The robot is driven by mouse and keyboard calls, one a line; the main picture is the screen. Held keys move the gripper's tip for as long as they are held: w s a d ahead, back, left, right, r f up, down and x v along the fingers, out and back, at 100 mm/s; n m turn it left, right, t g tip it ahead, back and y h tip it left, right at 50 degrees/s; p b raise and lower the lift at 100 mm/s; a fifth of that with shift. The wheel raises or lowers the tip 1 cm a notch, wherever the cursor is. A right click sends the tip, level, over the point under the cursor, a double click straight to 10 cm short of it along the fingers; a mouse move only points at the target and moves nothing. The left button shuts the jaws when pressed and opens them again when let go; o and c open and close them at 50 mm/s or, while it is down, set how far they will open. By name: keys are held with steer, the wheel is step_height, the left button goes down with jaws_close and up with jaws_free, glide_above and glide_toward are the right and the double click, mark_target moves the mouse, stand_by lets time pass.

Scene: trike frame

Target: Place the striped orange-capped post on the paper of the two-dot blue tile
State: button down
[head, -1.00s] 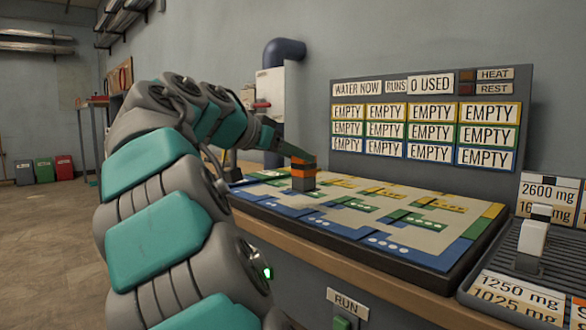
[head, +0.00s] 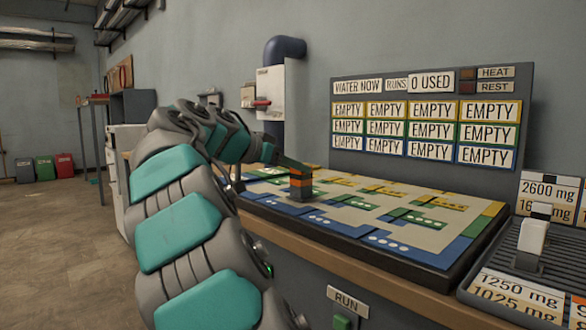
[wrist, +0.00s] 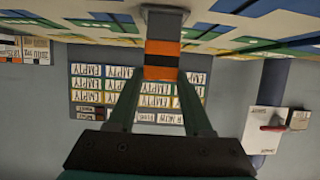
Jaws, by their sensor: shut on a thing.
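The post (head: 300,184), with orange and dark bands, is in my gripper (head: 297,166) over the left, near part of the game board. The wrist view shows both fingers (wrist: 160,95) closed on the sides of the striped post (wrist: 162,58), whose grey foot (wrist: 166,20) points toward the board. It looks upright; I cannot tell whether the foot touches the board. Blue tiles with white dots (head: 334,223) line the board's near edge, beside pale paper areas. The dots near the post are too small or hidden to count surely, so I cannot single out the two-dot tile.
A sign panel (head: 430,88) with several EMPTY labels stands behind the board (head: 424,223). Green and yellow tiles lie farther back. A grey rack (head: 548,255) with a white block and weight labels is at right. A RUN button (head: 342,322) is on the bench front.

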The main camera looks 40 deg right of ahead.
steer(key=shift+f, duration=0.2)
steer(key=shift+c, duration=1.5)
jaws_free()
steer(key=shift+r, duration=0.2)
steer(key=v, duration=1.2)
steer(key=shift+f, duration=0.1)
